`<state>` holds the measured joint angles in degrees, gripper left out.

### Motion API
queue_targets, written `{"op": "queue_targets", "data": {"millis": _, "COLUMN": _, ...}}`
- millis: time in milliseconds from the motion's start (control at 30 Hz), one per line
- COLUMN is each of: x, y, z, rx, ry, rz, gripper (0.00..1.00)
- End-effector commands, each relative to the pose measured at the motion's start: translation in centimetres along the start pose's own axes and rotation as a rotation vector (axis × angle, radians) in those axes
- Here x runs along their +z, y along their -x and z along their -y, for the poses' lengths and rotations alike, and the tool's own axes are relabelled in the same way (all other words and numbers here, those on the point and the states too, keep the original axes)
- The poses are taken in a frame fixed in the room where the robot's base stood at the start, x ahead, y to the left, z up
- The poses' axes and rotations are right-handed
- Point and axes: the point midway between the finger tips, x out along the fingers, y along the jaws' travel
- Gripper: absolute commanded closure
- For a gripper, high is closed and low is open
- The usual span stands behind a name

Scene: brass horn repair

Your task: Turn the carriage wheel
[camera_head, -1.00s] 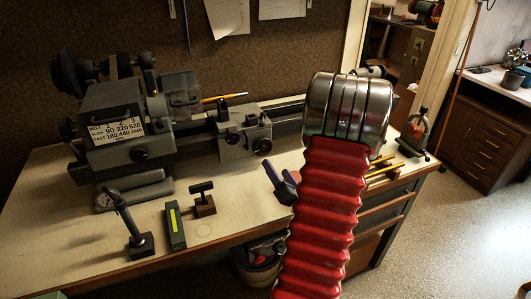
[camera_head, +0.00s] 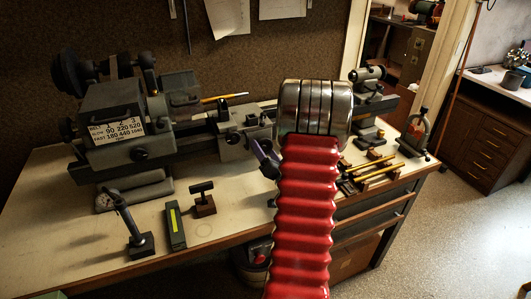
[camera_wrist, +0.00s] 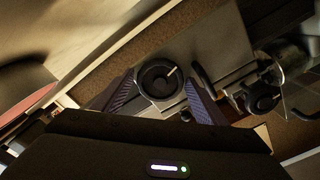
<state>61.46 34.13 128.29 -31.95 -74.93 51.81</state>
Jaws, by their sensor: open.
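The carriage wheel (camera_wrist: 157,80) is a round black wheel with a small pale handle, seen in the wrist view. It lies between the two fingers of my gripper (camera_wrist: 161,86), which is open. I cannot tell whether either finger touches it. In the head view, the lathe carriage (camera_head: 236,136) is a grey block on the bed. My gripper (camera_head: 265,158) shows there as a purple finger at the carriage's right side. The wheel is mostly hidden in that view by my gripper and arm.
The grey headstock (camera_head: 110,120) with its speed plate stands left of the carriage. The tailstock (camera_head: 368,95) is at the right. A stand (camera_head: 138,235), a green box (camera_head: 175,228) and a small T-handled block (camera_head: 202,200) stand on the bench front. Another black knob (camera_wrist: 262,95) is right of the wheel.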

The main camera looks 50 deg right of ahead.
Motion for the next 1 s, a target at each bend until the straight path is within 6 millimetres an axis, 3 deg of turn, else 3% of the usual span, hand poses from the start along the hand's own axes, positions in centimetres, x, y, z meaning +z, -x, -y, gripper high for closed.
{"op": "queue_targets", "data": {"millis": 133, "x": 0.0, "y": 0.03, "z": 0.0, "rx": 0.0, "ry": 0.0, "rz": 0.0, "gripper": 0.35}}
{"op": "queue_targets", "data": {"millis": 567, "x": -0.02, "y": 0.07, "z": -0.05, "rx": 0.001, "ry": 0.0, "rz": 0.0, "gripper": 0.64}}
{"op": "queue_targets", "data": {"millis": 1000, "x": -0.05, "y": 0.1, "z": -0.19, "rx": 0.003, "ry": 0.154, "rz": -0.001, "gripper": 0.64}}
